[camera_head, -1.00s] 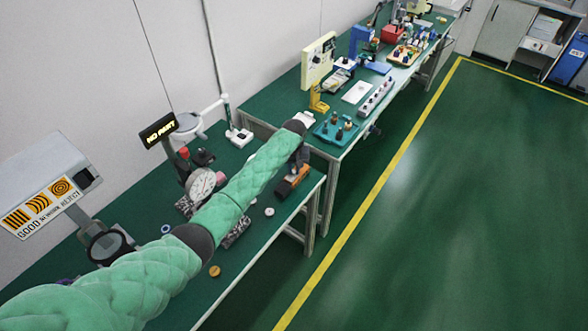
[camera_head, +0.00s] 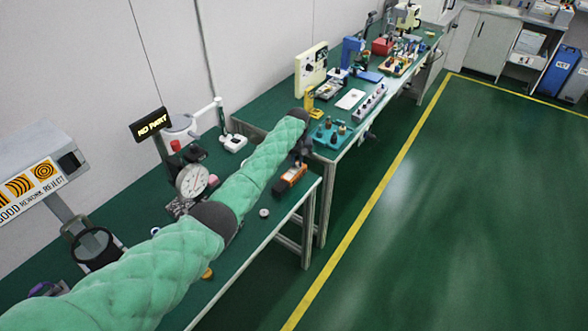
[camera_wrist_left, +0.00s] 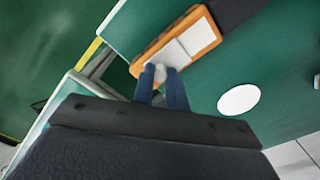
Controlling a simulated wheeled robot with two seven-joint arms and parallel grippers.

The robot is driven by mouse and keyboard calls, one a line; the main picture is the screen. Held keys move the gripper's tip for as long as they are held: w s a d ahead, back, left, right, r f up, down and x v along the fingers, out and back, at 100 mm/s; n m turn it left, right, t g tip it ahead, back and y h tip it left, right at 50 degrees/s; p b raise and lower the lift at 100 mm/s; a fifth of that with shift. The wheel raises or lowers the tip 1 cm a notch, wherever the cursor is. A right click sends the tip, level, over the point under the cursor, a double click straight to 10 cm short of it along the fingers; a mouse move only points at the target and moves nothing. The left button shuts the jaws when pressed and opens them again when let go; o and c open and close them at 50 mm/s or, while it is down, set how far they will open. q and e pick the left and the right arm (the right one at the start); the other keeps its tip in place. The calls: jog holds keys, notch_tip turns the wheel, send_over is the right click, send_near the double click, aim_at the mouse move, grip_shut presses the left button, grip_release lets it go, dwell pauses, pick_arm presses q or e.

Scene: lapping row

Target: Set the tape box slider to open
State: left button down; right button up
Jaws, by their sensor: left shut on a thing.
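The tape box (camera_head: 288,183) is a small orange box with a black end, lying on the near green bench by its front edge. In the left wrist view the orange box (camera_wrist_left: 203,36) shows pale grey and white panels on top. My left gripper (camera_wrist_left: 161,72) has its two dark fingers close together at one end of the box. It is shut on a small pale piece there, which looks like the slider; the fingers partly hide it. In the head view the left gripper (camera_head: 297,163) reaches down onto the box from above. My right gripper is out of view.
A round white disc (camera_head: 264,212) lies close to the box. A dial gauge (camera_head: 191,181) and a "NO PART" sign (camera_head: 149,124) stand behind my arm. A second bench with fixtures (camera_head: 331,134) continues beyond. The floor right of the yellow line is clear.

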aim_at(297, 163)
pick_arm(q)
jog(key=shift+s+a, duration=0.1)
jog(key=shift+s, duration=0.05)
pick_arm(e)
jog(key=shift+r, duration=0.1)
pick_arm(q)
jog(key=c, duration=1.4)
grip_release()
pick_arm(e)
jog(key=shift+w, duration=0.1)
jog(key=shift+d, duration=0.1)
pick_arm(q)
jog(key=shift+r, duration=0.15)
